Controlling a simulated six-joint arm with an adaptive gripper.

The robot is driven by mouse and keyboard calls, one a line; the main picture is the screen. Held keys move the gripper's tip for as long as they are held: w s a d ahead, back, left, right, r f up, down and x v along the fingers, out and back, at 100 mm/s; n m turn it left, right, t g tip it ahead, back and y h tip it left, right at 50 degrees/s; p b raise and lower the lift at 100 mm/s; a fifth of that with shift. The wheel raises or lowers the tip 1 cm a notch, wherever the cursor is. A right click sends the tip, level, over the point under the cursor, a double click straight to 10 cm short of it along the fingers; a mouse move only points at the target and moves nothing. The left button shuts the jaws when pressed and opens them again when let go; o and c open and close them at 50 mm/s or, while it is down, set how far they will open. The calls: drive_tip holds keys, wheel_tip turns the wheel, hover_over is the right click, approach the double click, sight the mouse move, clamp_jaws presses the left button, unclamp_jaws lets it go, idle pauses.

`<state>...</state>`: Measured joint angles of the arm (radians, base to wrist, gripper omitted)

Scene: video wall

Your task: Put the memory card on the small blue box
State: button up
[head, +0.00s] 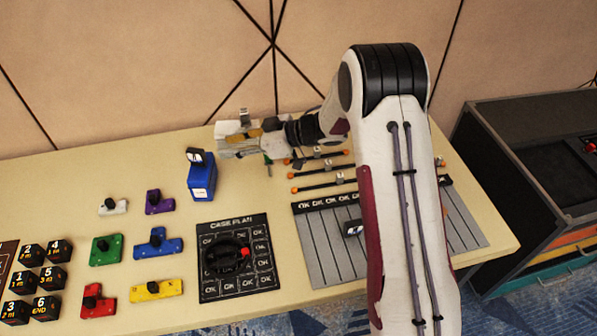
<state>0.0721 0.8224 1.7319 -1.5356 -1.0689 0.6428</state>
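The small blue box (202,181) stands upright on the table, left of my gripper. A small black-and-white piece (194,156), which looks like the memory card, rests tilted on top of the box. My gripper (222,142) reaches left from the arm, just right of and above the box. It looks apart from the card. Its fingertips are small and seen from above, so I cannot tell whether they are open or shut. A similar dark piece with a pale label (352,228) lies on the grey striped board, beside my arm.
A black "CASE PLAN" board (210,284) with a dark round object (226,256) lies in front of the box. Coloured knobbed pieces, including a blue one (158,243), and numbered black cubes (48,306) lie left. Orange-tipped rods (322,184) lie behind the grey board (322,265), which my arm partly hides.

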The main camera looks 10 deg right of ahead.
drive_tip(key=w+d+r+m+t+h, duration=0.35)
drive_tip(key=d+r+t+h, duration=0.4)
drive_tip(key=r, duration=0.65)
drive_tip(key=s+d+r+m+h, duration=0.5)
drive_tip(key=s+d+r, duration=0.3)
drive_tip(key=d, duration=0.4)
drive_tip(key=s+d+r+m+g+h, duration=0.1)
drive_tip(key=s+d+m+g, duration=0.1)
drive_tip(key=s, duration=0.6)
drive_tip(key=s+d+m+g+h, duration=0.1)
drive_tip(key=s+d+m+g, duration=0.1)
drive_tip(key=s, duration=0.7)
drive_tip(key=s+a+f+g+y, duration=0.1)
drive_tip(key=s+a+f, duration=0.1)
drive_tip(key=s, duration=0.7)
drive_tip(key=s+a+f+g+y, duration=0.1)
drive_tip(key=s+a+f+g, duration=0.1)
drive_tip(key=s, duration=0.7)
drive_tip(key=shift+s+a+f+m, duration=0.35)
drive_tip(key=shift+s+f+m, duration=0.1)
drive_tip(key=shift+f, duration=0.15)
